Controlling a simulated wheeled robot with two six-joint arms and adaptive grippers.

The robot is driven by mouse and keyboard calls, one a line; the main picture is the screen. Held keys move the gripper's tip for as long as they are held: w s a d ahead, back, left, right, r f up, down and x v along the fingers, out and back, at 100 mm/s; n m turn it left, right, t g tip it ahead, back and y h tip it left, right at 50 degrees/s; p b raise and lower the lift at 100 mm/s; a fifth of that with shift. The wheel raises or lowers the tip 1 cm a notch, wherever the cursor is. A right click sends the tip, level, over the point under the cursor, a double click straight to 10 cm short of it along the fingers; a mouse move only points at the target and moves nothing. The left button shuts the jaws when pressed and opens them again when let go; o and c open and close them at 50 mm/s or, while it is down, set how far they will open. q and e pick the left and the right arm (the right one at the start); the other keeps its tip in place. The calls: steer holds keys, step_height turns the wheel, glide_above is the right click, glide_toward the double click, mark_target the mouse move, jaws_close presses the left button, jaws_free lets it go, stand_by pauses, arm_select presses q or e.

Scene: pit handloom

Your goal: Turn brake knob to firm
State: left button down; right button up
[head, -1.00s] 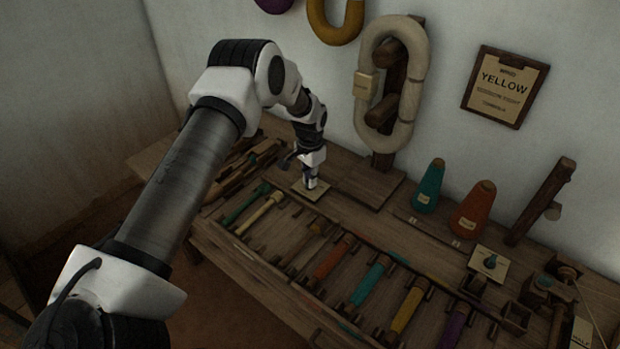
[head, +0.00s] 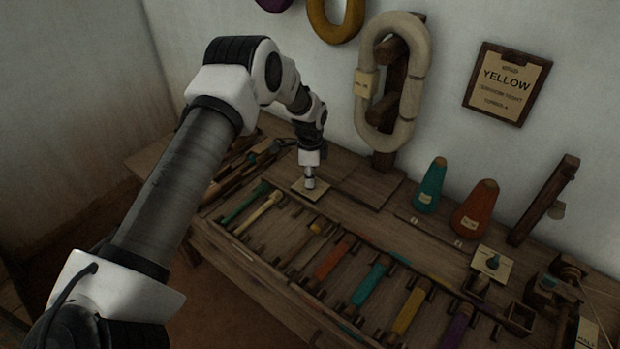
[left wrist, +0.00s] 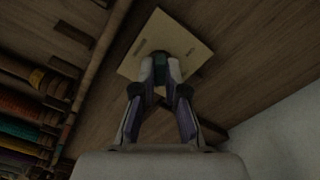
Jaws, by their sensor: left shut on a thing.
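My left gripper (head: 309,182) points down at a pale square plate (head: 323,195) on the bench, near the wall. In the left wrist view its fingertips (left wrist: 160,66) are together over the middle of the plate (left wrist: 143,31), shut on a small knob that the fingers almost wholly hide. Small dark marks show on the plate, but I cannot read them or tell where the knob points. My right gripper is out of view.
A row of coloured bobbins (head: 368,284) lies in the rack in front of the plate. A cream yarn hank (head: 417,92) hangs on a wooden post behind. Teal (head: 429,188) and orange (head: 474,212) cones stand to the right. A YELLOW sign (head: 506,84) is on the wall.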

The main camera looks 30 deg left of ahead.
arm_select(q)
steer(key=shift+m, duration=0.4)
steer(key=c, duration=1.2)
jaws_free()
steer(key=shift+r, duration=0.1)
step_height(320, 180, up, 12)
steer(key=shift+f, duration=0.1)
